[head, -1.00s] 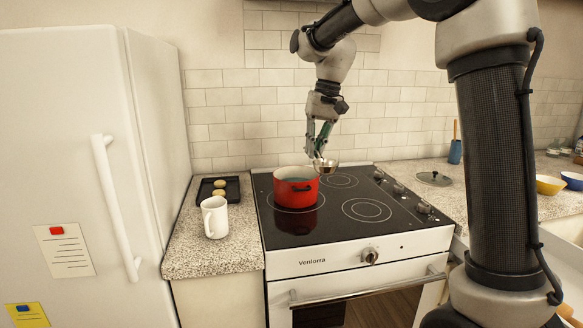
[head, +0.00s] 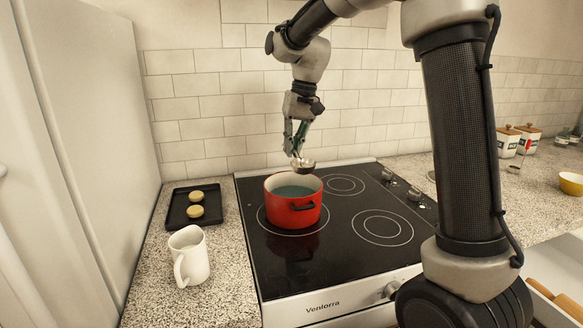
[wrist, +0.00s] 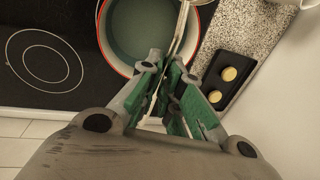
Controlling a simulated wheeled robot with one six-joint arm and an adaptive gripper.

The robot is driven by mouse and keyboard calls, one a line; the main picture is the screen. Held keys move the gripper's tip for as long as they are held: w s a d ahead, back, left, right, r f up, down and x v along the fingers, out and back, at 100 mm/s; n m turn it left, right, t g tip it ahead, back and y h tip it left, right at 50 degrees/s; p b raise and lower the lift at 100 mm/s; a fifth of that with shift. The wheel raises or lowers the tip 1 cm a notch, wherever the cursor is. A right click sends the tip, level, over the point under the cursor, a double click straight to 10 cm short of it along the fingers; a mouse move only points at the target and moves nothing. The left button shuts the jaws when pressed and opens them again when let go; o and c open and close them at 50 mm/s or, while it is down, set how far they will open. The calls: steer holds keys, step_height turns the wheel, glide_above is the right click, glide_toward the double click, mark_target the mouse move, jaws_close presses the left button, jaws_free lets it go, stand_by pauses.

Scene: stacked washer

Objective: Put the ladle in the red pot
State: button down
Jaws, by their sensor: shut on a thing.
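My gripper (head: 296,150) is above the pot, shut on the handle of the metal ladle. The ladle's bowl (head: 303,167) hangs at the height of the pot's far rim or a little above it, near its right side. In the wrist view the pot (wrist: 104,42) lies beyond my gripper (wrist: 168,88), and the thin ladle handle (wrist: 180,28) runs from between the green finger pads across the pot's rim. The ladle's bowl is mostly out of the wrist view.
A white mug (head: 188,257) and a black tray (head: 180,214) with two round yellowish pieces stand on the counter left of the cooktop. The tiled wall (head: 210,110) is close behind. The right burners (head: 382,228) are clear.

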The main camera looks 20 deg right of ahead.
steer(key=shift+f, duration=2.55)
steer(key=shift+f, duration=0.1)
steer(key=shift+f, duration=0.5)
steer(key=c, duration=1.6)
jaws_free()
